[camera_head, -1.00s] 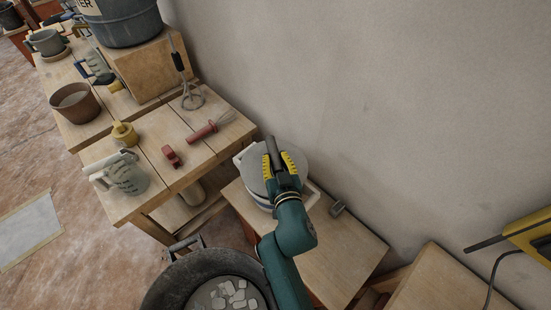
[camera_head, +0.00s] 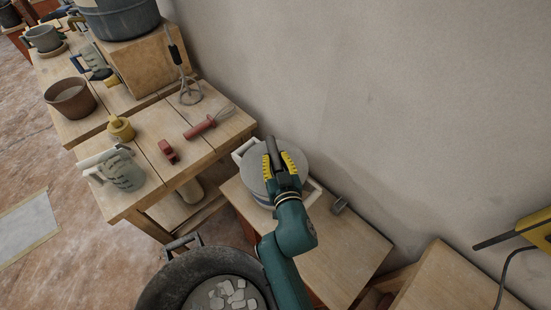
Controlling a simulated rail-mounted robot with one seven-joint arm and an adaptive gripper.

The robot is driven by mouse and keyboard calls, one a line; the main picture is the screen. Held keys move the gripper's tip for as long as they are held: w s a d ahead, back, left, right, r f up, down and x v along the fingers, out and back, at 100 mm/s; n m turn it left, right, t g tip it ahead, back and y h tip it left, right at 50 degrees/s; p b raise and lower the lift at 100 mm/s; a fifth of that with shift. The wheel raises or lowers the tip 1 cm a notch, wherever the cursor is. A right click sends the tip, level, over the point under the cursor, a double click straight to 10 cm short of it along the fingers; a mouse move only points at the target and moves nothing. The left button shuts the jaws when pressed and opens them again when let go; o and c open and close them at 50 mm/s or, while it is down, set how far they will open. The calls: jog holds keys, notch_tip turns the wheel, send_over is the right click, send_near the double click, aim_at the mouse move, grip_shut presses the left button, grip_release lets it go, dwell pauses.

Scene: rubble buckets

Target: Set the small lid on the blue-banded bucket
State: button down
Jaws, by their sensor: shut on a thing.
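The small lid (camera_head: 292,165) is a round grey disc with a bar handle on top. My gripper (camera_head: 271,157), with yellow pads, is shut on the handle, which is mostly hidden between the fingers. The lid is over the mouth of a white bucket (camera_head: 259,195) with light side handles and a bluish band, standing on a low wooden table (camera_head: 345,255). The lid covers nearly all of the mouth and looks roughly level. I cannot tell whether it touches the rim all round. My arm hides the bucket's front right.
A black tub (camera_head: 170,285) with pale rubble stands at the front. The left workbench (camera_head: 140,205) holds a jug (camera_head: 124,172), a red-handled whisk (camera_head: 200,129) and a brown pot (camera_head: 71,98). The wall is close behind.

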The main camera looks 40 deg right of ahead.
jog(key=shift+f+b, duration=0.5)
jog(key=shift+b, duration=0.1)
jog(key=c, duration=0.9)
grip_release()
jog(key=v, duration=1.2)
